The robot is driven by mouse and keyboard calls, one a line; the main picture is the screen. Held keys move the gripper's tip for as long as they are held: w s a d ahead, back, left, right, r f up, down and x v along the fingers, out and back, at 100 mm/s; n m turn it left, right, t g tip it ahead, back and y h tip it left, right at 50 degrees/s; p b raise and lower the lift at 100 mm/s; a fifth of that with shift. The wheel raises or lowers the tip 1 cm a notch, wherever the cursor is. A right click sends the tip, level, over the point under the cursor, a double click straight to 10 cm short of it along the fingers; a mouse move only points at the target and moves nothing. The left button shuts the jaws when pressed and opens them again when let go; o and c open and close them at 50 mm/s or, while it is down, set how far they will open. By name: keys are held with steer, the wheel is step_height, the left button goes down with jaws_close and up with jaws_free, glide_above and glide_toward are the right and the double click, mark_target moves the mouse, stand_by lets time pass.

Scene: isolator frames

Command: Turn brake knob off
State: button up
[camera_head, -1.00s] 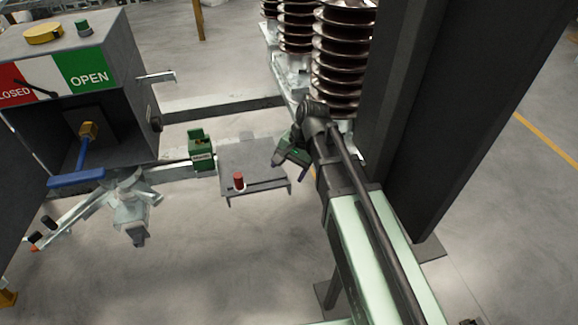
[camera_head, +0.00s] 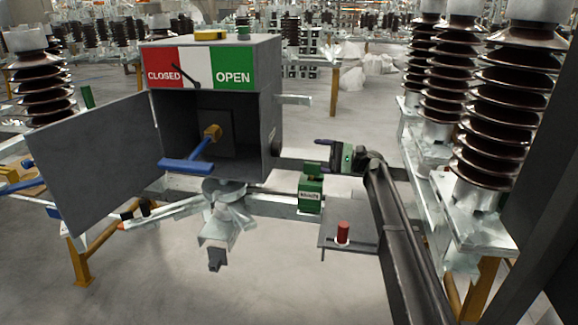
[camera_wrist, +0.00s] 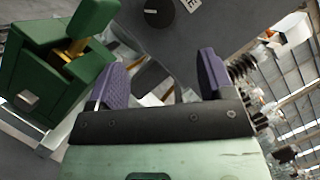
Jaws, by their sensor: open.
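The brake knob is a round black knob on the right side wall of the grey cabinet (camera_head: 262,50). It shows at the top of the wrist view (camera_wrist: 158,12), beside a white label whose visible letter is E. In the head view the knob (camera_head: 272,133) is small and seen edge-on. My gripper (camera_head: 322,155) is to the right of the cabinet, pointing left towards that wall and apart from it. In the wrist view its two purple-padded fingers (camera_wrist: 163,75) are spread, with nothing between them. The knob lies beyond the fingertips.
The cabinet's open door (camera_head: 95,160) swings left, and a blue-handled lever (camera_head: 187,164) sits inside. A green box (camera_head: 311,191) stands just below my gripper. A grey plate with a red cylinder (camera_head: 343,232) is below right. Ribbed insulators (camera_head: 508,110) stand at right.

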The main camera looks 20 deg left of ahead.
mark_target(276, 149)
steer(key=p+x, duration=0.2)
steer(key=x, duration=0.9)
steer(key=c, duration=0.9)
